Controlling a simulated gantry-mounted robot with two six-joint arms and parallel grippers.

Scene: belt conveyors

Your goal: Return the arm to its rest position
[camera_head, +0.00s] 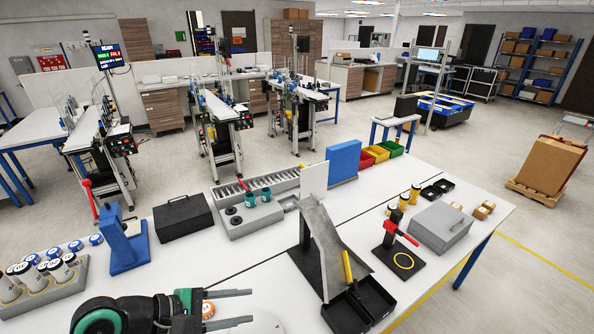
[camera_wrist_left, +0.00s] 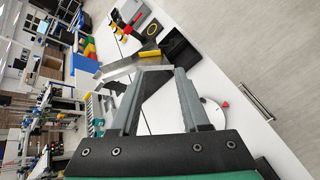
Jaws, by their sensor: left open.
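My left gripper (camera_head: 252,308) is low at the front left of the white table in the head view, its two grey fingers pointing right. The fingers are apart with nothing between them. It also shows in the left wrist view (camera_wrist_left: 160,75), where the fingers stand wide apart over the table. The grey metal chute (camera_head: 330,240) with a yellow piece (camera_head: 347,266) is beyond the fingertips. My right gripper is in neither view.
A rack of white vials (camera_head: 40,288), a blue stand (camera_head: 125,245), a black case (camera_head: 182,216) and a small roller conveyor (camera_head: 258,184) stand on the table. Black bins (camera_head: 362,305) sit below the chute. A red-handled press (camera_head: 398,240) and a grey box (camera_head: 440,226) are right.

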